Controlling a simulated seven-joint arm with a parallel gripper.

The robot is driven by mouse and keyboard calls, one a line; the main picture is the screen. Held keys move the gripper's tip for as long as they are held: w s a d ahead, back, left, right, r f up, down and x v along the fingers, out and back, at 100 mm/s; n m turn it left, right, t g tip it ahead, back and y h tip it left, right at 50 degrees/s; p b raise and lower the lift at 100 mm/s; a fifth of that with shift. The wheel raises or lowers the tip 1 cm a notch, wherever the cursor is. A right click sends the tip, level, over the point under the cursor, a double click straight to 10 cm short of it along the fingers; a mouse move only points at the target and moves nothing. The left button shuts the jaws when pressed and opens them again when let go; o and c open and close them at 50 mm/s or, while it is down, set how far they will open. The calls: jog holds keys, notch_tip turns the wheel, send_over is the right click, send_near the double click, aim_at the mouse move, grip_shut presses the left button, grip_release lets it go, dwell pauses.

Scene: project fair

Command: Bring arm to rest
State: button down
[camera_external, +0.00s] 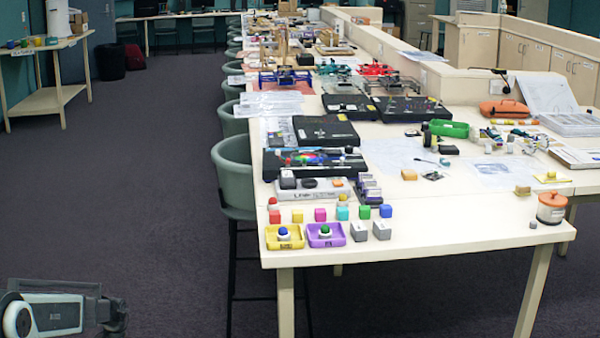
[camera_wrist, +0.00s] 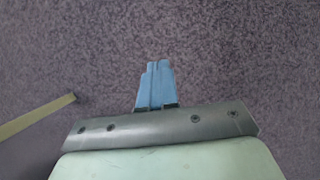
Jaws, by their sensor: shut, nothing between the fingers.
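My gripper (camera_wrist: 158,66) shows in the wrist view with its two blue fingers pressed together and nothing between them. It points at the bare carpet (camera_wrist: 230,50). In the external view, part of my arm (camera_external: 58,314) is low at the bottom left corner, well apart from the table. The fingertips cannot be made out there.
A long cream table (camera_external: 430,235) stands to the right. Its near end holds coloured cubes, a yellow tray (camera_external: 272,242), a purple tray (camera_external: 313,240) and a lidded jar (camera_external: 551,208). A green chair (camera_external: 233,165) stands at its left side. The carpet between is clear.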

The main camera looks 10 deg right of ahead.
jog(key=s+a+n+g, duration=0.1)
jog(key=s+a, duration=0.2)
jog(key=s, duration=1)
jog(key=s+a+n+g+h, duration=0.1)
jog(key=s+a+n, duration=0.1)
jog(key=s, duration=1.1)
jog(key=shift+s+a+f, duration=0.35)
jog(key=shift+a+f, duration=0.1)
jog(key=shift+a, duration=0.35)
